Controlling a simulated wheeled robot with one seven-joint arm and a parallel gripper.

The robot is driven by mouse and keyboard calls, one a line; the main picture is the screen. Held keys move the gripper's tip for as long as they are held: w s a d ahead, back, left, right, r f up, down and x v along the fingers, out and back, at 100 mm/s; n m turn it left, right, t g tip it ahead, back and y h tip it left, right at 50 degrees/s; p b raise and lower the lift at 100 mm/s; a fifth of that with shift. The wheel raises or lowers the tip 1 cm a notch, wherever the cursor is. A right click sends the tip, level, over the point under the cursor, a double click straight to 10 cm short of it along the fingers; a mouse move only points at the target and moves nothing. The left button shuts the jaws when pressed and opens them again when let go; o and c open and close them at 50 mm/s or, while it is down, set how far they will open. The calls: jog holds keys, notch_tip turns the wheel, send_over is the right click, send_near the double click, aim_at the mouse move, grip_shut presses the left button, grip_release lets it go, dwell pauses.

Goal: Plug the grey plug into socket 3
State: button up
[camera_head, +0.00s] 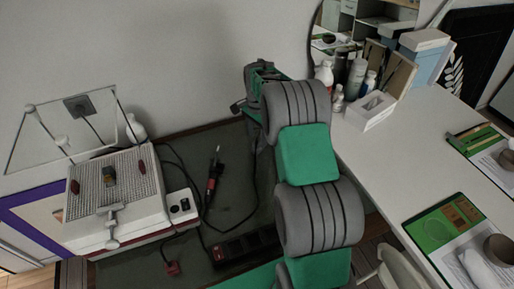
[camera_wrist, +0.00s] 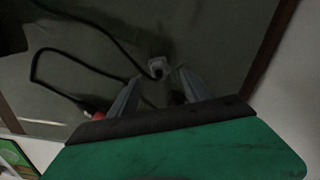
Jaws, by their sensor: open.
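The grey plug (camera_wrist: 157,66) lies on the dark green mat in the wrist view, with a dark spot on its near end. My gripper (camera_wrist: 159,78) is open above the mat. Its two fingertips are on either side of the near end of the plug, and I cannot tell whether they touch it. In the head view my arm hides the plug and the fingers. A black power strip (camera_head: 246,247) lies at the front of the mat, partly behind my arm. I cannot make out which of its sockets is number 3.
A red plug (camera_head: 173,268) lies left of the strip. A soldering iron (camera_head: 213,178) and loose black cables lie mid-mat. A white machine (camera_head: 112,200) stands at the left. A white table (camera_head: 385,150) with bottles and boxes is at the right.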

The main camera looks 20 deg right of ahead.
aim_at(256, 143)
notch_tip(256, 143, down, 5)
jog(key=shift+s+a+f+p, duration=0.1)
jog(key=shift+a+p, duration=0.05)
jog(key=shift+p, duration=0.45)
jog(key=shift+c, duration=0.4)
grip_shut()
